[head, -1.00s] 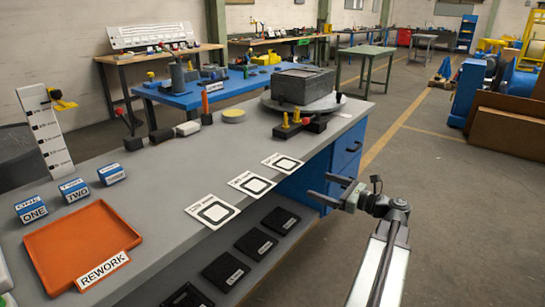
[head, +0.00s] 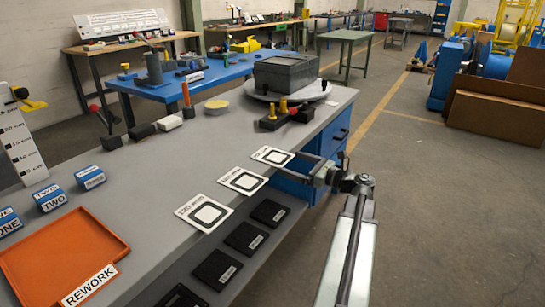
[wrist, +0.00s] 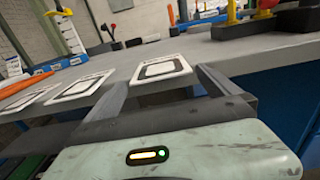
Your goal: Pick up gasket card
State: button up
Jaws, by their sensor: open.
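Three white gasket cards with black rounded-square outlines lie in a row along the bench's front edge. The right card (head: 272,156) is farthest from me, the middle card (head: 243,181) is next to it, and the left card (head: 205,212) reads "120". The labels on the other two are too small to read surely. My gripper (head: 297,166) is open and empty at the bench edge, by the right card. In the wrist view, that card (wrist: 161,69) lies ahead, between the lines of my two fingers (wrist: 158,82).
An orange REWORK tray (head: 112,246) and blue-and-white blocks (head: 49,198) are at the left. A grey box (head: 290,75) on a round turntable stands behind the cards. Black plates (head: 270,212) lie on a lower shelf.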

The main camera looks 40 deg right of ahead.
jog(key=x, duration=0.2)
jog(key=shift+w, duration=0.4)
jog(key=c, duration=1.1)
jog(key=shift+r+p, duration=0.4)
jog(key=shift+r, duration=0.1)
notch_tip(320, 180, up, 3)
jog(key=p, duration=0.3)
jog(key=shift+r, duration=0.1)
jog(key=a+r+p+v, duration=0.1)
jog(key=a+v, duration=0.1)
jog(key=v, duration=1.4)
notch_tip(320, 180, up, 25)
jog(key=p, duration=2.5)
jog(key=f+b, duration=2.5)
jog(key=shift+s+f, duration=0.1)
jog(key=shift+s, duration=0.15)
